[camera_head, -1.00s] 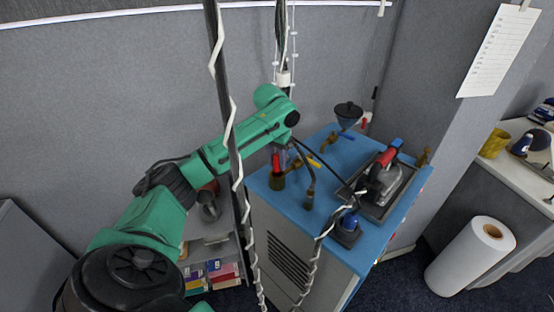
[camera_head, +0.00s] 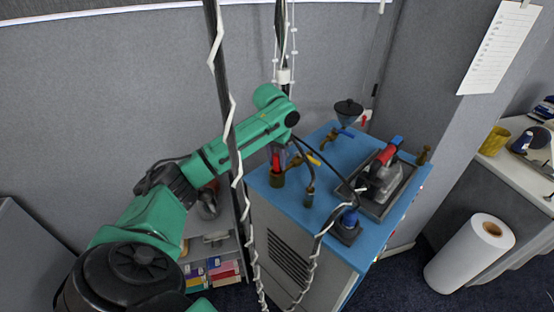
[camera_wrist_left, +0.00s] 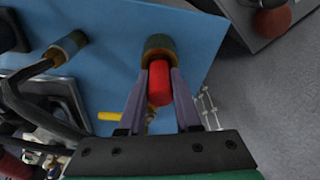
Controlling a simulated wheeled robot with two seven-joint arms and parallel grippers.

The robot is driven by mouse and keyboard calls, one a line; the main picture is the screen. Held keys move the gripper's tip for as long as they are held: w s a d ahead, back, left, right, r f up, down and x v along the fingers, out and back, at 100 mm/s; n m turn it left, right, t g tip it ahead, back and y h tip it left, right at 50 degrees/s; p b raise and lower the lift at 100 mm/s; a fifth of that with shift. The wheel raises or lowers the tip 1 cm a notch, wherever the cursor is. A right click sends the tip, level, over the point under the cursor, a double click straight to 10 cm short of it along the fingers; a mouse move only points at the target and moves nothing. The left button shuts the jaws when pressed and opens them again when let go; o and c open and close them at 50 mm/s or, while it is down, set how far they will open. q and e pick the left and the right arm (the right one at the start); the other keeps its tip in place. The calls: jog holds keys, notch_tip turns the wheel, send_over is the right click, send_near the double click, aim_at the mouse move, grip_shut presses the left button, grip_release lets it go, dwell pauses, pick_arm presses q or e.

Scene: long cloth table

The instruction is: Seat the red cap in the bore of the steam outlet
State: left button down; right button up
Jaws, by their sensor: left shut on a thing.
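The red cap (camera_head: 276,160) is between the jaws of my left gripper (camera_head: 281,156), which is shut on it. The steam outlet (camera_head: 277,180), a short brass cylinder, stands on the blue top directly below the cap. In the left wrist view, both fingers (camera_wrist_left: 160,78) flank the red cap (camera_wrist_left: 160,88), and its far end meets the rim of the brass outlet (camera_wrist_left: 158,45). The cap and fingers cover part of the bore, so I cannot tell whether the cap's end is inside it. My right gripper is not in view.
A pole with a white spiral cord (camera_head: 231,120) crosses before my arm.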

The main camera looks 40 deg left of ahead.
aim_at(277, 155)
pick_arm(q)
jog(key=shift+f, duration=0.65)
jog(key=c, duration=0.5)
grip_release()
jog(key=shift+s, duration=0.1)
jog(key=shift+s+d+f, duration=0.1)
jog(key=shift+f, duration=0.05)
jog(key=shift+r+b, duration=0.4)
jog(key=shift+r, duration=0.15)
jog(key=r, duration=0.2)
jog(key=r+b, duration=0.1)
jog(key=r, duration=0.3)
jog(key=shift+s+d+r+b, duration=0.1)
jog(key=shift+s+r+b, duration=0.05)
jog(key=shift+s+b, duration=0.15)
jog(key=r, duration=0.2)
jog(key=s+r+p, duration=0.1)
jog(key=r, duration=0.2)
jog(key=r+p, duration=0.1)
jog(key=r, duration=0.1)
jog(key=shift+s+r, duration=0.3)
jog(key=shift+w, duration=0.1)
